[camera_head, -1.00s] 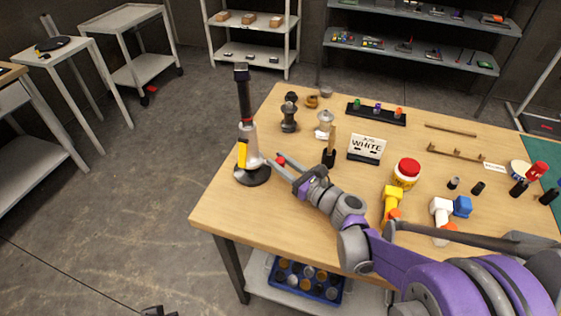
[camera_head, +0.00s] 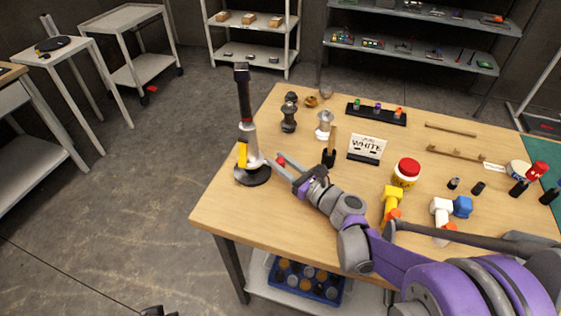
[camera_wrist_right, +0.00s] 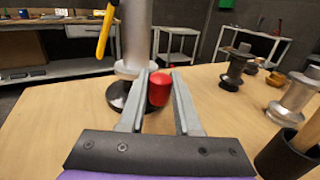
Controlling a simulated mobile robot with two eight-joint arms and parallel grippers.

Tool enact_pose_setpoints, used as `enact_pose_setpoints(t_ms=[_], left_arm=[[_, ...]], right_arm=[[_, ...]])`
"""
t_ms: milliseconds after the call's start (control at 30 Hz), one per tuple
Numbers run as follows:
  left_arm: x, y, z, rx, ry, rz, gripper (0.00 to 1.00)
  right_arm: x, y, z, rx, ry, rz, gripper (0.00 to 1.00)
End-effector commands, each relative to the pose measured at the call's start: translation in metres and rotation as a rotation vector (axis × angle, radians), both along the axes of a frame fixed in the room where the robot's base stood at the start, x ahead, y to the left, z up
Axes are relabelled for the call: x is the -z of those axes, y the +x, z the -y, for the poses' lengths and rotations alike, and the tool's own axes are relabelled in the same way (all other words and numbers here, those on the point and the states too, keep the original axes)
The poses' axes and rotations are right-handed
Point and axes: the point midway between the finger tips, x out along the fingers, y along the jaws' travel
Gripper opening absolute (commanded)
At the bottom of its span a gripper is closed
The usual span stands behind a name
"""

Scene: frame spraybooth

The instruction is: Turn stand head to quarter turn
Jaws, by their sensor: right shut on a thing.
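The stand (camera_head: 249,146) rises upright at the table's left edge. It has a round black base (camera_head: 252,175), a silver lower column, a darker upper post, a black head (camera_head: 241,72) at the top and a yellow part (camera_head: 242,154) on its side. My right gripper (camera_head: 275,163) reaches in from the right, low beside the column. In the right wrist view, my right gripper (camera_wrist_right: 160,85) is shut on a red knob (camera_wrist_right: 159,90), which is between its fingers in front of the column and base. The stand's head is out of that view.
A WHITE sign (camera_head: 366,149), a brush (camera_head: 330,150) in a dark holder and a red-lidded jar (camera_head: 406,172) stand right of the gripper. Dark and silver spools (camera_head: 288,118) stand behind it. Bare floor lies left of the table (camera_head: 226,206).

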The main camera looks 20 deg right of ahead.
Motion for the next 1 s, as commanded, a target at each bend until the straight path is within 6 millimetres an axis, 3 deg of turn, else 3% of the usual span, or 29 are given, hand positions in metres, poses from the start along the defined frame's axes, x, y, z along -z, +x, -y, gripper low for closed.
enact_pose_setpoints(t_ms=[467,1000], left_arm=[[0.001,0.0,0.0,0.0,0.0,0.0,0.0],[0.006,0.0,0.0,0.0,0.0,-0.002,0.0]], right_arm=[[0.0,0.003,0.003,-0.029,0.0,0.0,0.0],[0.001,0.021,0.012,-0.261,0.0,-0.001,0.0]])
